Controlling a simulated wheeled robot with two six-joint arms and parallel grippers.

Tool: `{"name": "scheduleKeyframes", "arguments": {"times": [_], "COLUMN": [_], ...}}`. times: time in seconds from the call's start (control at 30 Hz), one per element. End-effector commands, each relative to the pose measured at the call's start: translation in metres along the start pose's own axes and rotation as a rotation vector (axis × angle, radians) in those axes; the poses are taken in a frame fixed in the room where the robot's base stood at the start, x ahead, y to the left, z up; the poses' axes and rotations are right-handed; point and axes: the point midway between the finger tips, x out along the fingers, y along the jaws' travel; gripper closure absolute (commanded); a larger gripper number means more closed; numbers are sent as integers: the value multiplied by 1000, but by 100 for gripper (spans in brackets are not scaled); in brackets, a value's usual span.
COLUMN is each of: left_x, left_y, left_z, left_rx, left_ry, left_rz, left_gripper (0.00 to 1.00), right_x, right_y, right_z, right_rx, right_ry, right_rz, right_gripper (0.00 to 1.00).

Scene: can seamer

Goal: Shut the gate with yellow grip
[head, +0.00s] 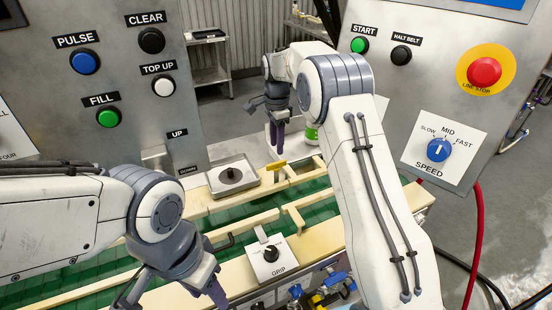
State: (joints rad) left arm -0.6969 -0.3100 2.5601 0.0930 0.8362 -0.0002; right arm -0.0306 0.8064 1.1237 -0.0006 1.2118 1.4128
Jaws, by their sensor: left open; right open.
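The yellow grip (276,165) stands at the far side of the green conveyor, beside a cream gate bar (300,172). I cannot tell the gate's exact angle. My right gripper (277,135) is open, its purple fingers pointing down just beyond and above the yellow grip, apart from it as far as I can see. My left gripper (205,285) is open at the bottom, on the near side of the conveyor, partly cut off by the frame edge and away from the yellow grip.
The green conveyor (225,230) has cream rails. A nearer gate has a pale grip (262,236) above the GRIP knob (270,254). A green-and-white container (311,133) stands behind my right arm. Button panels flank both sides.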

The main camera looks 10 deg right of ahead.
Motion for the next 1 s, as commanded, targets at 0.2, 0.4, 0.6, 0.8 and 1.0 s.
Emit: {"name": "scheduleKeyframes", "arguments": {"times": [0.2,0.4,0.6,0.8,1.0], "left_x": [-17,-24,-25,-24,-25], "left_y": [1,2,2,2,2], "left_z": [-1,-1,-1,-1,-1], "left_rx": [2,4,4,4,4], "left_ry": [0,0,0,0,0], "left_rz": [0,0,0,0,0], "left_gripper": [50,50,50,50,50], "right_x": [40,64,72,72,72], "right_y": [1,1,0,0,0], "right_z": [1,1,1,1,1], "right_rx": [-3,-4,-4,-4,-4], "right_ry": [-1,-1,0,0,0], "right_rz": [5,2,0,0,0], "right_gripper": [56,56,56,64,100]}}
